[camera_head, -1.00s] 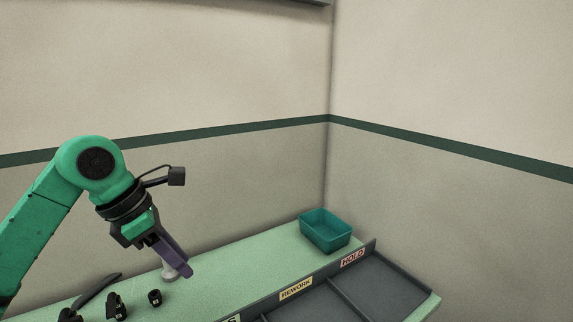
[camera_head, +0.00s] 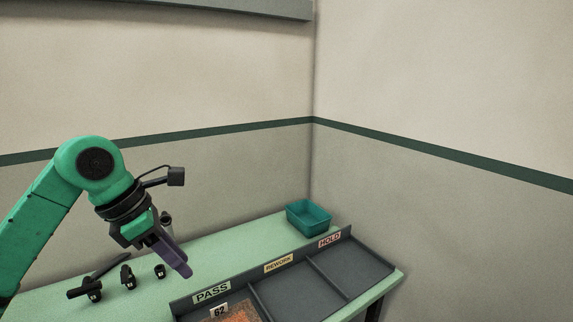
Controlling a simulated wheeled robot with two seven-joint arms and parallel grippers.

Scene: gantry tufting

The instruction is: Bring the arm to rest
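My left arm comes in from the left, green with black joints. Its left gripper (camera_head: 180,268) has purple fingers and hangs over the light green table (camera_head: 220,243), pointing down and right. Only one finger shows clearly, so its opening cannot be told, and I see nothing held in it. My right gripper is not in view.
A grey sorting tray (camera_head: 340,277) at the front has compartments labelled PASS, REWORK and HOLD. An orange piece (camera_head: 236,315) with a 62 tag lies in the PASS compartment. A teal bin (camera_head: 308,217) stands at the back corner. Several black tools (camera_head: 127,277) stand at left.

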